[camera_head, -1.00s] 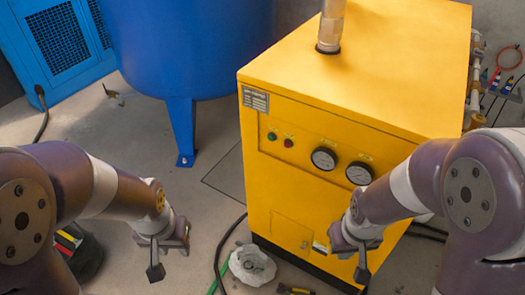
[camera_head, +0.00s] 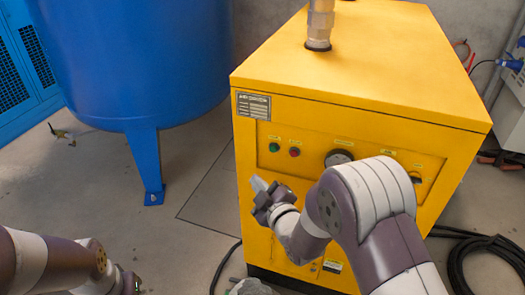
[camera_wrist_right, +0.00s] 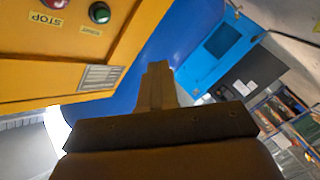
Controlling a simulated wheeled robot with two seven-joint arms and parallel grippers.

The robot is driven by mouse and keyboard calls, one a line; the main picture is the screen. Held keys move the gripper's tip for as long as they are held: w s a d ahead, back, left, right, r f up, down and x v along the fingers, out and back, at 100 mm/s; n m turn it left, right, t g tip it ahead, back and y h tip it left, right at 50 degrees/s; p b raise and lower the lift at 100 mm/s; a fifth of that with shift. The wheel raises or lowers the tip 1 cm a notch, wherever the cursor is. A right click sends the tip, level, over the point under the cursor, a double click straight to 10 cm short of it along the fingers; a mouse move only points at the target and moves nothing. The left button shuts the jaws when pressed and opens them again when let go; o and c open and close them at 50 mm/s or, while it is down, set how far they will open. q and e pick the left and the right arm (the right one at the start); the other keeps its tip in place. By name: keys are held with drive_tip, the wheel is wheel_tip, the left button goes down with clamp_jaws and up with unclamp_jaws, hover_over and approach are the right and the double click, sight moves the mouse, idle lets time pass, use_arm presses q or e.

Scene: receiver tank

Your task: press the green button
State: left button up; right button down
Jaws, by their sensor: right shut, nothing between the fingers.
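The green button (camera_head: 274,147) is on the front panel of the yellow machine (camera_head: 370,50), just left of a red button (camera_head: 294,152). My right gripper (camera_head: 259,185) is shut and empty, below and slightly left of the green button in the head view. In the right wrist view the shut fingers (camera_wrist_right: 158,85) point up, and the green button (camera_wrist_right: 99,13) shows at the upper left, apart from them. The red button (camera_wrist_right: 55,3) is cut by the top edge, beside a STOP label. My left gripper (camera_head: 130,285) is at the bottom left, mostly cut off.
A blue tank (camera_head: 140,60) on legs stands left of the machine. A blue cabinet (camera_head: 25,80) is at the far left. My right arm partly covers a gauge (camera_head: 338,158). A pipe (camera_head: 320,25) rises from the machine's top. Dark hose (camera_head: 480,250) lies on the floor at right.

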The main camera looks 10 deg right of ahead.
sight(273, 149)
drive_tip(key=shift+r+n, duration=0.3)
drive_tip(key=w+d+b, duration=0.1)
drive_tip(key=w+d, duration=0.4)
drive_tip(key=w, duration=0.2)
drive_tip(key=shift+w, duration=0.15)
drive_tip(key=shift+w+d, duration=0.1)
idle(2.1)
drive_tip(key=shift+w+d+b, duration=0.15)
drive_tip(key=shift+w+b, duration=0.1)
drive_tip(key=shift+b, duration=0.05)
